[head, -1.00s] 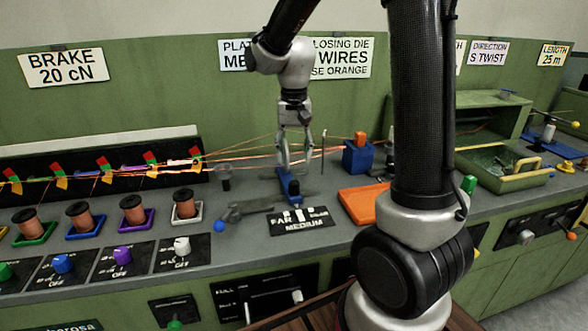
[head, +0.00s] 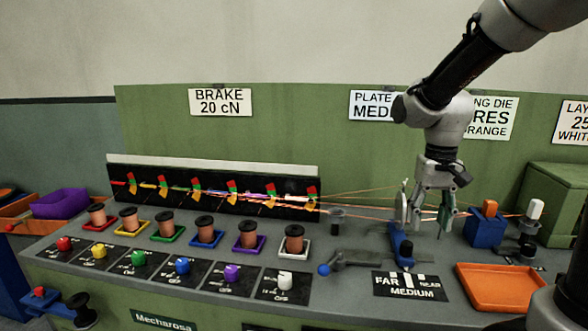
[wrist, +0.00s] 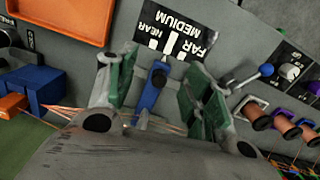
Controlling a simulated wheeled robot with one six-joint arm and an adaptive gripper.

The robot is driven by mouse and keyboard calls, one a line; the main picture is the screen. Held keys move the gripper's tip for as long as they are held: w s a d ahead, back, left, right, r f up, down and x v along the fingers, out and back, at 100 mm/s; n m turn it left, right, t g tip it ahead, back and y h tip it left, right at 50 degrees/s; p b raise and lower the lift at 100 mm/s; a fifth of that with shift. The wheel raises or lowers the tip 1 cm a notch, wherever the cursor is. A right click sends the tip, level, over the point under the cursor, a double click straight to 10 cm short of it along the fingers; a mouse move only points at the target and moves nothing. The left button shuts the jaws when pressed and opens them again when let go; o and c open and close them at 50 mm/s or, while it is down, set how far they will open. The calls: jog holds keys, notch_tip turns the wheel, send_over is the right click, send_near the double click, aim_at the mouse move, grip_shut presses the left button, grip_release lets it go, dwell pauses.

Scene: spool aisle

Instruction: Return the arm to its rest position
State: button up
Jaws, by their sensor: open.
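My gripper (head: 436,218) hangs over the bench with its fingers apart and nothing seen between them. In the wrist view its two green-padded fingers (wrist: 158,88) stand wide apart. A blue stand (head: 401,246) with a pale upright plate (head: 404,205) is just left of my gripper in the head view. The blue stand also shows between the fingers in the wrist view (wrist: 151,88), beyond them. My arm reaches in from the upper right of the head view.
Thin copper wires (head: 365,211) run across near my gripper. A blue block (head: 484,232) with an orange top and an orange tray (head: 500,287) are to the right. The FAR-MEDIUM-NEAR label (head: 409,285) lies in front. Several copper spools (head: 205,229) line the left.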

jog(key=s+d+r+t, duration=0.2)
jog(key=s+r, duration=0.2)
jog(key=s, duration=0.4)
jog(key=s+d+r+n+t, duration=0.1)
jog(key=s+d+r+t, duration=0.1)
jog(key=s+r, duration=0.2)
jog(key=s, duration=0.3)
jog(key=shift+s+t, duration=0.35)
jog(key=shift+t, duration=0.05)
jog(key=shift+r, duration=0.1)
jog(key=shift+c, duration=0.2)
dwell(0.6)
